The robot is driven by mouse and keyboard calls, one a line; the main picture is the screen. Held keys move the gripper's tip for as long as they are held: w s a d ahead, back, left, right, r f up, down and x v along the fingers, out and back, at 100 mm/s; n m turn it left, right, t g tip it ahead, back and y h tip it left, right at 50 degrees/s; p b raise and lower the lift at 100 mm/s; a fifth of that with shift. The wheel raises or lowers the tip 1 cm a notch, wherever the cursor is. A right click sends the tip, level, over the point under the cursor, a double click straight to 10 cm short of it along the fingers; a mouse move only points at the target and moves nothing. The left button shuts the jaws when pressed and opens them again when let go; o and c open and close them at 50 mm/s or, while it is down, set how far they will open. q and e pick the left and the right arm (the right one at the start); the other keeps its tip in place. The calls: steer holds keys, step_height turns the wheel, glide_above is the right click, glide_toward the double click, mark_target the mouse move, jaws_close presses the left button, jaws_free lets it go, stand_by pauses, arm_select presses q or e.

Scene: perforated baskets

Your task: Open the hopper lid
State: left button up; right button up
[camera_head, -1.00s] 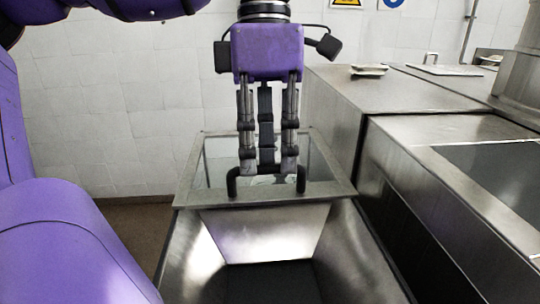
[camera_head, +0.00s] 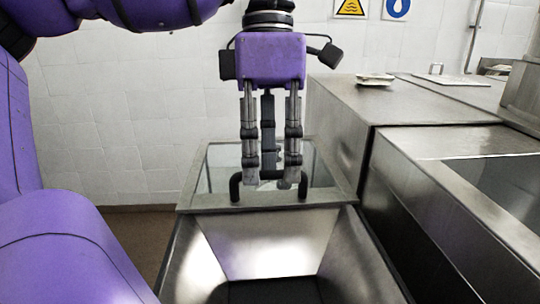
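The hopper (camera_head: 270,243) is a metal bin with sloping walls at the bottom middle. Its lid (camera_head: 327,197) is a metal frame with a clear pane, lying over the far part of the hopper. A black bar handle (camera_head: 235,187) stands on the lid's near edge. My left gripper (camera_head: 269,184) points down at the handle, its fingers in front of and around the bar's middle. The fingers look apart; whether they touch the bar I cannot tell. My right gripper is not in view.
A steel cabinet (camera_head: 350,110) stands right of the lid, with a small white dish (camera_head: 375,79) on top. A steel sink unit (camera_head: 430,180) is at the right. A white tiled wall (camera_head: 100,130) is behind, with clear floor at the left.

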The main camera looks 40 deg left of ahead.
arm_select(q)
step_height(320, 180, up, 12)
steer(key=w+a, duration=0.1)
steer(key=shift+w+a, duration=0.25)
steer(key=shift+a, duration=0.15)
steer(key=shift+f, duration=0.15)
stand_by(0.5)
